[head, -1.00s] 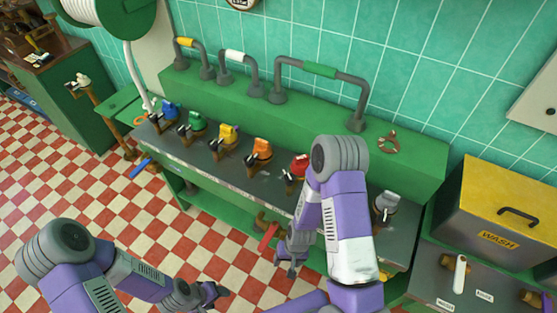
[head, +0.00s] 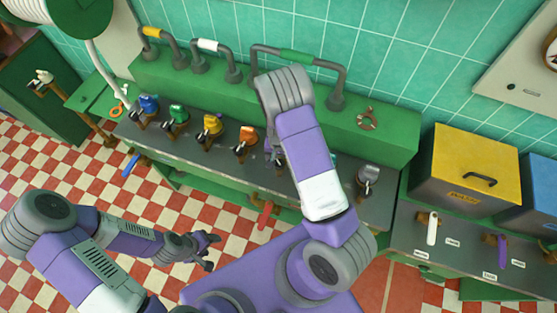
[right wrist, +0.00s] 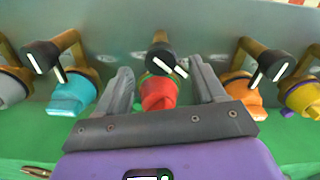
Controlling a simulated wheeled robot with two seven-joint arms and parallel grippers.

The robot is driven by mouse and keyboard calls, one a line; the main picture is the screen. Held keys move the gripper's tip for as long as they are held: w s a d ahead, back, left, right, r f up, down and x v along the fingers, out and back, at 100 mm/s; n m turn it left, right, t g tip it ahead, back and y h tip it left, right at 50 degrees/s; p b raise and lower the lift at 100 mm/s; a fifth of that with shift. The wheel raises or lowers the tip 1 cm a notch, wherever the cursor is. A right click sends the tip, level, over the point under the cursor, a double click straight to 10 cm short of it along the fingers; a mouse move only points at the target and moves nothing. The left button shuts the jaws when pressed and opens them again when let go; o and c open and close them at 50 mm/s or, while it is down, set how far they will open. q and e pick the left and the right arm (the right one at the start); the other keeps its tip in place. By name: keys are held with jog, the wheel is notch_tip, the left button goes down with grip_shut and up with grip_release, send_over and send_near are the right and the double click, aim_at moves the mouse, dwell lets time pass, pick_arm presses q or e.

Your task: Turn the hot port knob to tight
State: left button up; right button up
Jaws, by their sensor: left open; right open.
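A red valve body (right wrist: 158,93) sits between the two fingers of my open right gripper (right wrist: 160,68) in the right wrist view. A black knob with white marks (right wrist: 162,60) is just beyond it, near the fingertips; I cannot tell whether the fingers touch it. I see no readable hot or tight label. In the head view my right arm hides the red valve, and only part of the right gripper (head: 273,154) shows beside the arm. My left gripper (head: 207,250) is open and empty over the floor, in front of the bench.
A cyan valve (right wrist: 72,95) and an orange valve (right wrist: 240,93) flank the red one closely. The grey bench (head: 190,150) also carries blue (head: 148,105), green (head: 178,115) and yellow valves (head: 212,126). Thick pipes (head: 297,58) stand behind. A yellow-lidded wash box (head: 475,165) is at the right.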

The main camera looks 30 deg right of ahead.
aim_at(279, 163)
jog(key=shift+f, duration=1.9)
jog(key=c, duration=1.1)
jog(key=shift+o, duration=0.2)
jog(key=shift+m, duration=0.4)
jog(key=m, duration=0.3)
jog(key=shift+m+b, duration=0.3)
jog(key=shift+m, duration=0.1)
jog(key=m, duration=0.5)
jog(key=shift+w+m, duration=0.1)
jog(key=shift+m, duration=0.2)
